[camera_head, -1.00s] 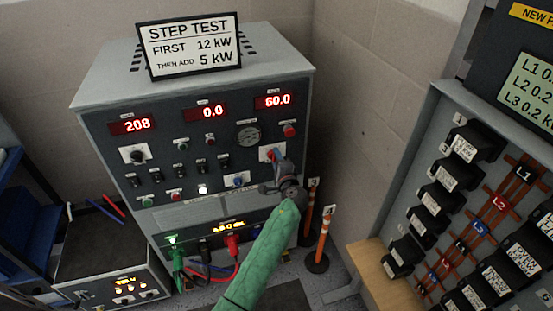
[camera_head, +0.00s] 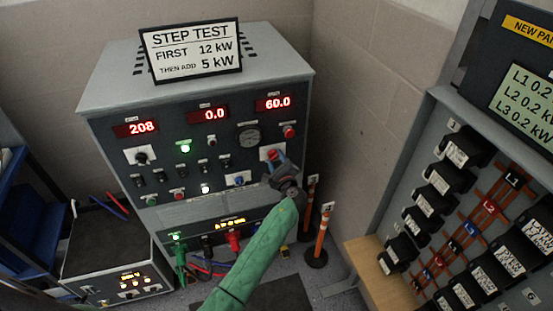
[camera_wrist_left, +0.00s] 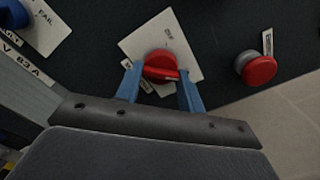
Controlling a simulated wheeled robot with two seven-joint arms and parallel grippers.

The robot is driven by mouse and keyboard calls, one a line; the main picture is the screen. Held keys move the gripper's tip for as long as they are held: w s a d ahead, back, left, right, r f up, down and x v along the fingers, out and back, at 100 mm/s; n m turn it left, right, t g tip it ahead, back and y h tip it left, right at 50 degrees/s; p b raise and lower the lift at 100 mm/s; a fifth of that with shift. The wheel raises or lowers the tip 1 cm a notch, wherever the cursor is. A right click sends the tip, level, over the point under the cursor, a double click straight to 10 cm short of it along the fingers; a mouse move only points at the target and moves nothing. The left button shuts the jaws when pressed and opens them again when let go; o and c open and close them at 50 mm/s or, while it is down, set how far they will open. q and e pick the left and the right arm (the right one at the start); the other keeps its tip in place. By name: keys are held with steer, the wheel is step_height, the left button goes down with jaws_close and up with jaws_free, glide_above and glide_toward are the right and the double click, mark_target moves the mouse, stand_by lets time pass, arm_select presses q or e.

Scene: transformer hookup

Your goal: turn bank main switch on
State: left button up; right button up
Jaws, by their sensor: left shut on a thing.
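The load bank (camera_head: 190,110) is a grey cabinet with a dark front panel. Its switch with a red knob on a white plate (camera_head: 272,155) is at the right of the panel. My left gripper (camera_head: 275,163) reaches up to this switch and partly hides it. In the left wrist view the red knob (camera_wrist_left: 160,66) sits between my two blue fingers (camera_wrist_left: 160,88), which are shut on it. A green lamp (camera_head: 185,148) on the panel is lit. My right gripper is in neither view.
A red button (camera_head: 289,132) is up and right of the switch; it also shows in the left wrist view (camera_wrist_left: 260,70). Red displays read 208, 0.0 and 60.0. Cables (camera_head: 233,241) hang below. An orange post (camera_head: 319,240) and breaker panel (camera_head: 450,200) stand right.

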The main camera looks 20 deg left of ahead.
arm_select(q)
steer(key=shift+f, duration=0.1)
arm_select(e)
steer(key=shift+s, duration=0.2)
arm_select(q)
steer(key=o, duration=1)
steer(key=shift+c, duration=0.2)
steer(key=b+v, duration=0.3)
steer(key=v, duration=0.4)
steer(key=shift+s+d, duration=0.3)
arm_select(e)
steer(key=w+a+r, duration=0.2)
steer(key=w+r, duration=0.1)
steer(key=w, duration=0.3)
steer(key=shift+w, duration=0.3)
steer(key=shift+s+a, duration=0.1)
